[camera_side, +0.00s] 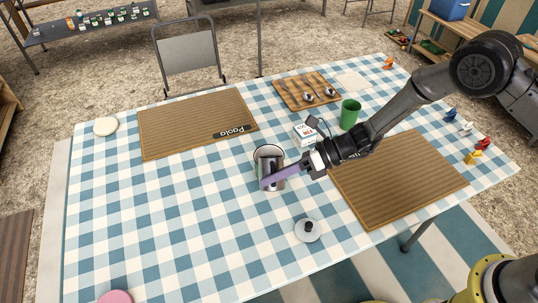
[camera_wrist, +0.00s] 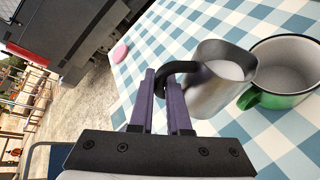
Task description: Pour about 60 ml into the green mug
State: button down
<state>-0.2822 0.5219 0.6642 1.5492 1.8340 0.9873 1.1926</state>
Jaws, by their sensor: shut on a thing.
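A steel pitcher (camera_wrist: 207,94) with a dark handle and white liquid inside is held in my gripper (camera_wrist: 165,75). The purple fingers are shut on the handle. In the side view the pitcher (camera_side: 272,171) is close to the table, partly behind the purple fingers (camera_side: 285,174). The green mug (camera_wrist: 286,98) has a pale inside and stands beside the pitcher's rim in the wrist view. In the side view only its pale opening (camera_side: 267,150) shows clearly behind the pitcher. No stream of liquid is visible, and the mug's level cannot be told.
A round lid (camera_side: 308,230) with a dark knob lies in front. A white box (camera_side: 305,134) and a green tumbler (camera_side: 349,114) stand behind my wrist. Woven mats (camera_side: 190,125) lie left and right (camera_side: 400,185).

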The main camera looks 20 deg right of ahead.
aim_at(272, 162)
jog(key=shift+w+r, duration=0.25)
jog(key=shift+r, duration=0.1)
jog(key=shift+w+d+m+g+y, duration=0.25)
jog(key=shift+w+m+g, duration=0.2)
jog(key=shift+m, duration=0.35)
jog(key=shift+w+d+r+m+g+y, duration=0.1)
jog(key=shift+w+r+m+g+y, duration=0.25)
jog(key=shift+w+r+m+g, duration=0.35)
jog(key=shift+s+r, duration=0.1)
jog(key=shift+w+d, duration=0.15)
jog(key=shift+w, duration=0.15)
jog(key=shift+w+d+r+m, duration=0.2)
jog(key=shift+w+r+m, duration=0.2)
jog(key=shift+w, duration=0.05)
dwell(0.5)
jog(key=shift+w, duration=0.3)
jog(key=shift+w+d+r+m+g+y, duration=0.25)
jog(key=shift+w+m, duration=0.1)
jog(key=shift+w, duration=0.2)
jog(key=shift+w+d+r+m+g+y, duration=0.15)
jog(key=shift+w+r+m+g+y, duration=0.15)
jog(key=shift+w, duration=0.25)
jog(key=shift+s+f, duration=0.1)
